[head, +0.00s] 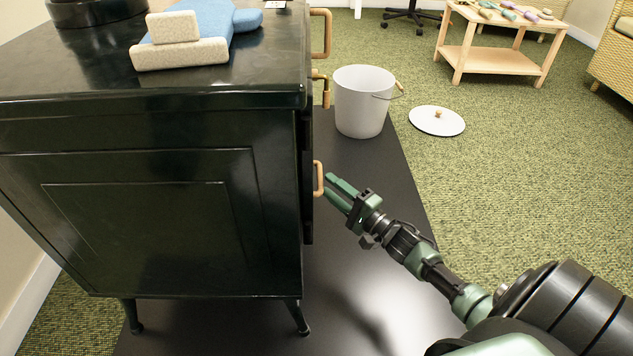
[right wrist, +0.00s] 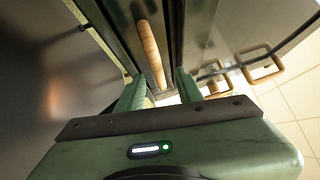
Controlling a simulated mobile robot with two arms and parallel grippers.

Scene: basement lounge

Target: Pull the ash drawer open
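The dark green stove (head: 150,205) stands at the left in the head view, its front seen nearly edge-on. A wooden handle (head: 318,178) sits low on that front, on what looks like the ash drawer. No drawer sticks out. My right gripper (head: 333,188) is just in front of this handle with its fingers apart. In the right wrist view the handle (right wrist: 150,50) appears between the two open fingers (right wrist: 160,82), and the drawer front (right wrist: 125,18) is behind it. I cannot tell whether a finger touches the handle. My left gripper is out of view.
Two more handles (head: 321,35) are higher on the stove front. A white bucket (head: 362,105) stands on the dark floor plate (head: 375,190), its lid (head: 437,121) on the green carpet to the right. A blue mitt-like item (head: 205,18) lies on the stove. A wooden table (head: 490,58) stands behind.

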